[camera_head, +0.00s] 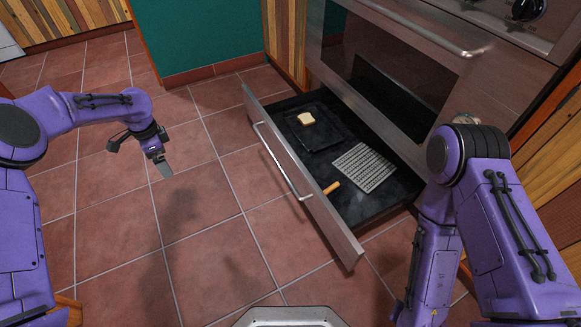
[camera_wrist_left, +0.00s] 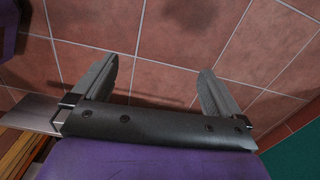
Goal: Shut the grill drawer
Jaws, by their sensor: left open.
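The grill drawer (camera_head: 318,203) under the oven is pulled well out, its steel front and bar handle (camera_head: 283,162) standing away from the oven body. Inside lie a dark tray (camera_head: 330,134) with a slice of bread (camera_head: 306,119) and a wire grill rack (camera_head: 364,167). My left gripper (camera_head: 163,170) hangs over the floor to the left of the drawer, apart from it. In the left wrist view its two fingers (camera_wrist_left: 156,85) are spread and empty above the tiles. My right arm is at the right, in front of the drawer's near end; its gripper is out of view.
The oven (camera_head: 395,95) with its door closed stands above the drawer. An orange-brown object (camera_head: 332,188) lies by the drawer front's inner side. Tiled floor (camera_head: 215,215) between my left gripper and the drawer is clear. A green wall (camera_head: 205,38) is behind.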

